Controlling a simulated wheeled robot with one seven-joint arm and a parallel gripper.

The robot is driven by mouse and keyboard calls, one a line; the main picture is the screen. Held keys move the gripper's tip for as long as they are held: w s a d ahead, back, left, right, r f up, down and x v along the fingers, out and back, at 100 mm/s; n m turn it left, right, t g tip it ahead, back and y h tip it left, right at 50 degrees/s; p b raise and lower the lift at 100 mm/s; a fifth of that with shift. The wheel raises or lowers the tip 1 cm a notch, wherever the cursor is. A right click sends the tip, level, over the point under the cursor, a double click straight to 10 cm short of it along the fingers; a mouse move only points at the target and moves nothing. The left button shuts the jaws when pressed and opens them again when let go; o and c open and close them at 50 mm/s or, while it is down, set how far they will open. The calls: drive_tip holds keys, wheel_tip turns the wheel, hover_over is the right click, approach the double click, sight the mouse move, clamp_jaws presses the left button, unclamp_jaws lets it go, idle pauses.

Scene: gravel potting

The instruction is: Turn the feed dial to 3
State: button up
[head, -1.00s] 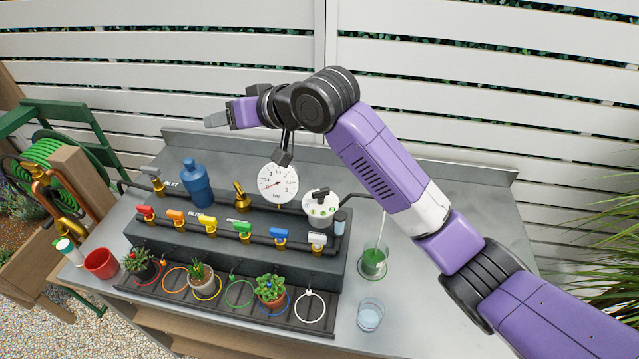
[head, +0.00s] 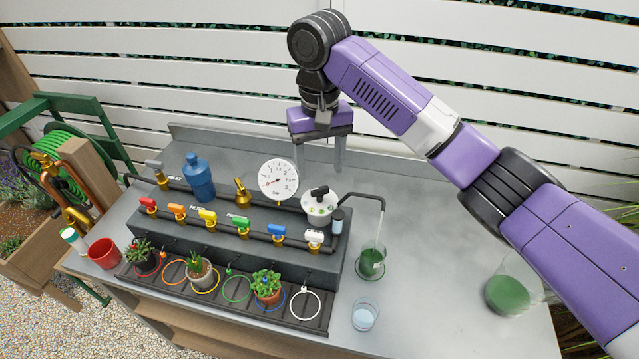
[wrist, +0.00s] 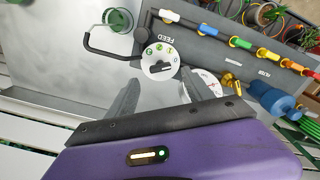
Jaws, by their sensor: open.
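The feed dial is a white round cap (head: 318,210) with a black knob (head: 319,191), at the right end of the dark manifold block. In the wrist view the dial (wrist: 152,57) shows green marks around its edge beside the word FEED, and its black knob (wrist: 161,68) lies near the 0 side; the exact pointer setting is too small to read surely. My gripper (head: 319,170) is open and empty, pointing down above and behind the dial, apart from it. In the wrist view its fingers (wrist: 160,78) spread either side below the knob.
A pressure gauge (head: 278,180) stands close left of the dial. Several coloured valves (head: 243,224) line the front. The bench right of the flask is partly clear.

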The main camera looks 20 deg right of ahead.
sight(320, 188)
wheel_tip(320, 188, down, 6)
drive_tip(key=shift+r, duration=0.1)
drive_tip(key=shift+c, duration=0.4)
clamp_jaws()
